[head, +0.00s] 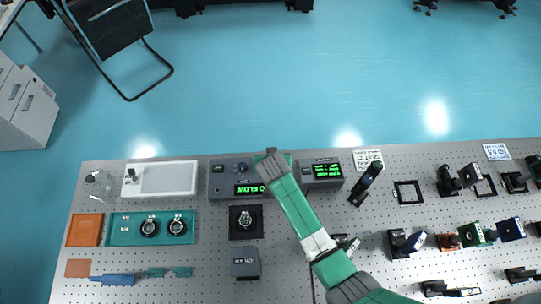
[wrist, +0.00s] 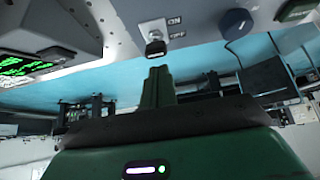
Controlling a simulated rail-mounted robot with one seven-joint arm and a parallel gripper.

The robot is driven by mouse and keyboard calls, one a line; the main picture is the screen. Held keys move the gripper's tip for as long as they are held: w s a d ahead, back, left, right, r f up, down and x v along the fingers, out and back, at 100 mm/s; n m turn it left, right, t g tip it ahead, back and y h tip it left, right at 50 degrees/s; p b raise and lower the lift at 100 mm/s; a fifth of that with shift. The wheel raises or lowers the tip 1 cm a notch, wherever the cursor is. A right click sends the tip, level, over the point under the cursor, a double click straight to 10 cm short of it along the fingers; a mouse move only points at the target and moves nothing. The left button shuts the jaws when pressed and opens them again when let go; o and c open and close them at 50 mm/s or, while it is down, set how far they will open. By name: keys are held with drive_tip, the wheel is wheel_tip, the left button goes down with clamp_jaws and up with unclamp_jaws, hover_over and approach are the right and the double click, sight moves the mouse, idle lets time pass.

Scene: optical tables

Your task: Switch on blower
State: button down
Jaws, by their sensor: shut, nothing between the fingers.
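The blower is a grey box (head: 218,186) at the back edge of the optical table, with a green "FLOW" display and a blue knob (head: 241,168). In the wrist view its light panel (wrist: 190,18) carries a black key-like switch (wrist: 156,46) beside ON and OFF labels, with the blue knob (wrist: 236,22) to its right. My gripper (wrist: 158,72) is shut and empty, its green fingertips just below the switch in the picture. I cannot tell whether they touch it. In the head view my arm hides part of the blower's right side, and the fingertips are not clear.
A second grey device (head: 322,172) with green text stands right of the blower; it also shows in the wrist view (wrist: 70,28). A black square mount (head: 245,222) and a small grey box (head: 245,264) stand in front. A white-framed panel (head: 160,179) lies left.

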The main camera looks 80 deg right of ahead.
drive_tip(key=shift+w+d+r, duration=0.1)
drive_tip(key=shift+d, duration=0.05)
drive_tip(key=shift+r+p, duration=0.8)
drive_tip(key=shift+p, duration=0.05)
drive_tip(key=shift+d+r, duration=0.2)
drive_tip(key=shift+r, duration=0.05)
drive_tip(key=w+p+v, duration=0.1)
drive_tip(key=v, duration=0.8)
drive_tip(key=shift+s+r, duration=0.15)
drive_tip(key=shift+s, duration=0.3)
drive_tip(key=shift+d, duration=0.1)
